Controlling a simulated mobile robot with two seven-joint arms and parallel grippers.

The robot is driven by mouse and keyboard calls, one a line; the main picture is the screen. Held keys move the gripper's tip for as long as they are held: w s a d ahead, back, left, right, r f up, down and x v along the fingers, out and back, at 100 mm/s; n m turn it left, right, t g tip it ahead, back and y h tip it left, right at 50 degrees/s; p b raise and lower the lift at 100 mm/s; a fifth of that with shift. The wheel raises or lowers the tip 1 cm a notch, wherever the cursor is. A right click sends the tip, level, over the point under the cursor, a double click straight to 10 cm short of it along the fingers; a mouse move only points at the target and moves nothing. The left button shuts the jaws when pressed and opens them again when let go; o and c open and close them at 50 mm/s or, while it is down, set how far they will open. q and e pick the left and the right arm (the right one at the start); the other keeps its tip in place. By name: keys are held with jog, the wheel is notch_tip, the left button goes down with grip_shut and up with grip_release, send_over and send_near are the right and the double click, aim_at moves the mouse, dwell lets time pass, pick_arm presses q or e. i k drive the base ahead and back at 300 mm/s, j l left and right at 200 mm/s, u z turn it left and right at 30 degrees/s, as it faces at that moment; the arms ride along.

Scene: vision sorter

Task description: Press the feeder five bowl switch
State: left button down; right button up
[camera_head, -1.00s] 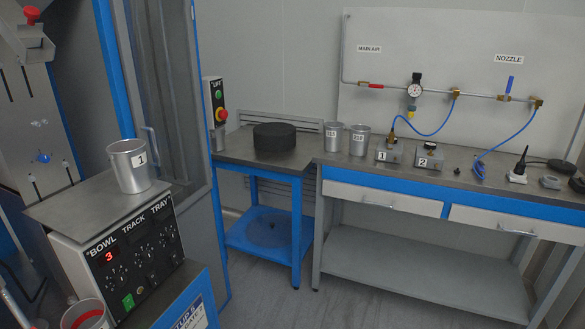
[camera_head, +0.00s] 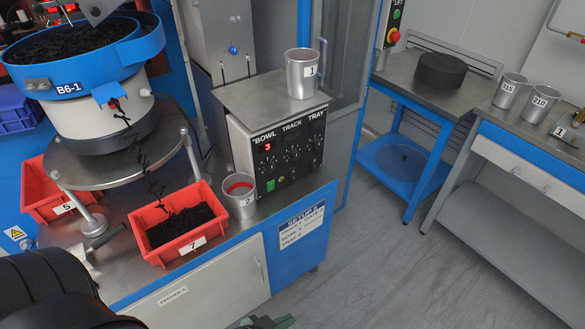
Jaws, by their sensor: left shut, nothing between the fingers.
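The control box (camera_head: 290,145) stands on the feeder cabinet, with columns marked BOWL, TRACK and TRAY. Under BOWL is a red lit digit (camera_head: 267,146), which looks like a 3, above small dark controls (camera_head: 268,163). A green switch (camera_head: 270,185) sits at its lower left. The cabinet's front label (camera_head: 173,296) is too small to read surely. The feeder bowl (camera_head: 100,60), blue and marked B6-1, holds black parts. My left gripper (camera_head: 268,321) shows only partly at the bottom edge, shut and empty, below and apart from the box. My right gripper is out of view.
A metal cup (camera_head: 301,75) stands on the box. Another cup (camera_head: 239,198) stands beside it, near a red bin (camera_head: 195,248) of black parts marked 7. Another red bin (camera_head: 47,205) is at left. Open floor (camera_head: 400,270) lies to the right.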

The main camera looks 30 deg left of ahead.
aim_at(269, 185)
jog(key=u, duration=1.65)
jog(key=i, duration=0.45)
jog(key=l+z, duration=0.05)
jog(key=l, duration=0.05)
